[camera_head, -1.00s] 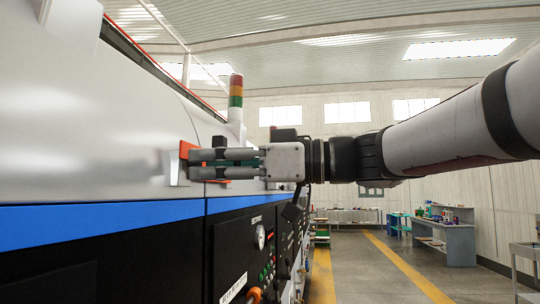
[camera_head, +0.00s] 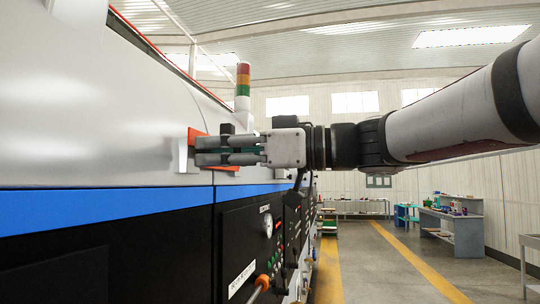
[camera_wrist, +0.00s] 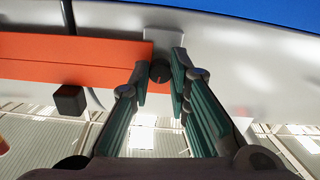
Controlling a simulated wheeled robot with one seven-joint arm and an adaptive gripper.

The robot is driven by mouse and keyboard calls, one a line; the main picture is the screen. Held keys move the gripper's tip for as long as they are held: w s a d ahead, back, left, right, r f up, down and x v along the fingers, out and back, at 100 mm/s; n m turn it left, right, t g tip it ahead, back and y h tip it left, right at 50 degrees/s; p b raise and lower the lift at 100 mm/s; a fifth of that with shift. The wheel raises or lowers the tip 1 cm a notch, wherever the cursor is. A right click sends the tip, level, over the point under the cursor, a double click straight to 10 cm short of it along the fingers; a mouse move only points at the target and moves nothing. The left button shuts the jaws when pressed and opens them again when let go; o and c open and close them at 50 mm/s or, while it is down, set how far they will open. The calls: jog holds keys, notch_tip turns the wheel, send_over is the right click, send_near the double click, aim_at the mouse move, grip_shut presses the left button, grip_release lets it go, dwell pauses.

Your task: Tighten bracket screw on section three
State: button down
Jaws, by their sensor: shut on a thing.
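The bracket screw shows as a small dark round knob (camera_wrist: 160,72) on a grey bracket (camera_wrist: 164,46) in the wrist view. My gripper (camera_wrist: 159,75) has its green-padded fingers on either side of the knob, shut on it. In the head view my gripper (camera_head: 200,151) reaches left to the machine's grey side panel (camera_head: 120,110). Its fingertips are at a pale bracket (camera_head: 180,156) beside an orange part (camera_head: 194,136). The fingers hide the screw in the head view.
An orange bar (camera_wrist: 75,60) runs left of the knob in the wrist view, with a dark block (camera_wrist: 69,101) beside it. Below the blue stripe (camera_head: 110,205) is a black control panel (camera_head: 245,235) with a gauge and knobs. The aisle floor (camera_head: 380,260) is clear.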

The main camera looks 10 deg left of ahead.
jog(key=shift+w+f+m+b, duration=0.1)
jog(key=shift+f+m+b, duration=0.25)
jog(key=shift+b, duration=1.7)
jog(key=m+b, duration=0.1)
jog(key=m, duration=0.2)
jog(key=m+b, duration=0.2)
jog(key=m, duration=0.1)
jog(key=m+b, duration=0.2)
jog(key=m, duration=0.2)
jog(key=shift+s+r, duration=0.2)
jog(key=shift+r, duration=0.1)
jog(key=m+p, duration=0.1)
jog(key=m, duration=0.3)
jog(key=shift+p, duration=0.3)
jog(key=m+p, duration=0.2)
jog(key=m, duration=0.2)
jog(key=shift+r, duration=0.1)
jog(key=m+p, duration=0.4)
jog(key=m, duration=0.1)
jog(key=shift+s+p, duration=0.1)
jog(key=shift+p, duration=0.2)
jog(key=shift+m+p, duration=1)
jog(key=shift+m, duration=0.25)
